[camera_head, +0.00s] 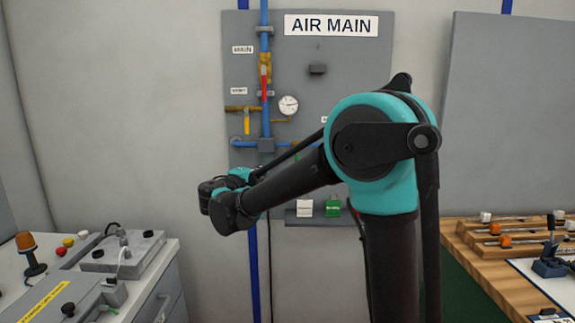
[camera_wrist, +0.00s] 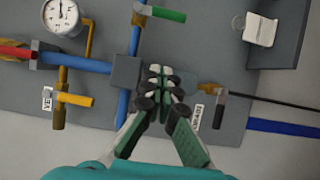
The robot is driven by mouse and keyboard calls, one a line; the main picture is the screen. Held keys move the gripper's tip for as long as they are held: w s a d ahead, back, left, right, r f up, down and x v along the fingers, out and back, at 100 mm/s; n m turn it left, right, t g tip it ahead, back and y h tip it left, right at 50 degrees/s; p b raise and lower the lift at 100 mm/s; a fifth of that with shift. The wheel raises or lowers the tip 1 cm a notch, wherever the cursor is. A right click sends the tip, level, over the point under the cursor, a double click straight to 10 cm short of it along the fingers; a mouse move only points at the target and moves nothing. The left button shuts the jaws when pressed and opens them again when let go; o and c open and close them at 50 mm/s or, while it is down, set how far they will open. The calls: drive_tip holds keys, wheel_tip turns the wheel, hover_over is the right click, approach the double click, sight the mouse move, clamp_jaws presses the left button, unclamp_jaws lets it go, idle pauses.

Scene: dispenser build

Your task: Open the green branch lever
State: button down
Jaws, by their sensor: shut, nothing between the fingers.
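The green branch lever (camera_wrist: 168,14) shows at the top edge of the wrist view. Its handle points to the right, across the blue branch pipe (camera_wrist: 136,38). My gripper (camera_wrist: 161,80) is shut and empty. Whether the fingers touch the block cannot be told. In the head view my gripper end (camera_head: 212,196) is below and left of the junction.
The panel (camera_head: 345,55) also carries a red lever (camera_head: 264,88), a yellow lever (camera_head: 246,125), a gauge (camera_head: 289,105) and a black-handled lever (camera_wrist: 219,109). A shelf with white (camera_head: 304,207) and green (camera_head: 332,208) tags is below. Benches stand left and right.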

drive_tip(key=shift+d, duration=0.1)
drive_tip(key=w+d, duration=0.8)
drive_tip(key=shift+d, duration=0.25)
drive_tip(key=shift+f, duration=0.1)
idle(0.6)
drive_tip(key=shift+d+n, duration=0.1)
drive_tip(key=shift+n, duration=0.2)
